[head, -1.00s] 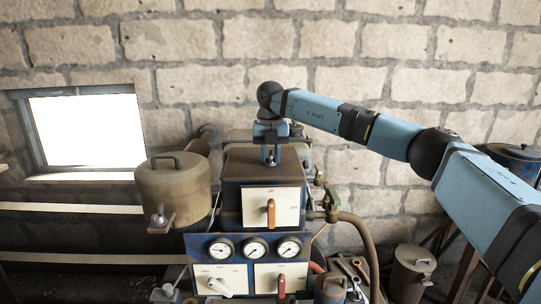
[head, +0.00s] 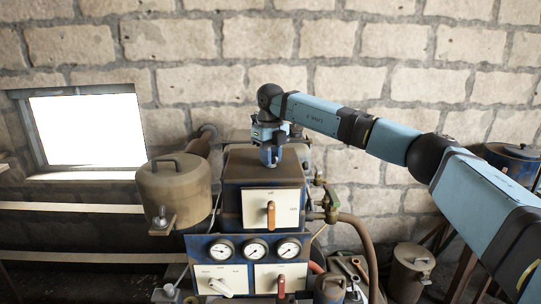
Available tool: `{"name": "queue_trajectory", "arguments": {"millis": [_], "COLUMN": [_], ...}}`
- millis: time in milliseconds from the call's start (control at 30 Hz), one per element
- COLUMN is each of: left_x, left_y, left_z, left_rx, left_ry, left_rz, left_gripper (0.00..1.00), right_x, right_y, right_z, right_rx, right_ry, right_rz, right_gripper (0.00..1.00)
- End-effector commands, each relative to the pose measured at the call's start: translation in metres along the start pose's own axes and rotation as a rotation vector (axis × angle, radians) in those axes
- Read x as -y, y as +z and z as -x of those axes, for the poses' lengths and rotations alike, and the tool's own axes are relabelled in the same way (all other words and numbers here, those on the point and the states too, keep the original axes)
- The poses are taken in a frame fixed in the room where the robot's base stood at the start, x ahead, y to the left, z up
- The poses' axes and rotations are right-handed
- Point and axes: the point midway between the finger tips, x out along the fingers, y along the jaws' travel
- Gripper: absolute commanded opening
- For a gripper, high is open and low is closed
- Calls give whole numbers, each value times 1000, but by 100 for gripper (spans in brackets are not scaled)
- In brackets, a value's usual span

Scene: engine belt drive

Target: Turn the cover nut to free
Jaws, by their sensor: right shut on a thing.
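A dark brown box-shaped cover (head: 232,165) sits on top of the blue machine in the middle of the head view. My right gripper (head: 271,160) points down onto the top of this cover, with its arm coming in from the right. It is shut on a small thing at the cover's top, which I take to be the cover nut. The fingers hide the nut, so I cannot see its shape or how far it is turned. My left gripper is not in view.
The cover's front panel has an orange handle (head: 271,214). Several gauges (head: 255,248) sit below it. A lidded brown pot (head: 174,190) stands close on the left. A brown hose (head: 366,245) and brass valve fittings (head: 330,205) are on the right. A brick wall stands behind.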

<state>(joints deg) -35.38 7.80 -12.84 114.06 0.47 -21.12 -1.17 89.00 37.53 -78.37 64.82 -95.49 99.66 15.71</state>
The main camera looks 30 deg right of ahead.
Motion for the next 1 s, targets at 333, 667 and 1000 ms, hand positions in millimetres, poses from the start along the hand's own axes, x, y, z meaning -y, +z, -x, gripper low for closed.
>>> {"name": "queue_trajectory", "arguments": {"millis": [333, 667, 1000], "left_x": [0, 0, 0], "left_y": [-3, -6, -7], "left_z": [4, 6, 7], "left_rx": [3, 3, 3], "left_ry": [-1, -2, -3], "left_rz": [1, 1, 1], "left_gripper": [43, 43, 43], "right_x": [0, 0, 0], "right_y": [0, 0, 0], "right_z": [2, 1, 1], "right_rx": [2, 2, 2], "right_ry": [1, 0, -1], "right_rz": [329, 630, 851], "right_gripper": [1, 1, 1]}}
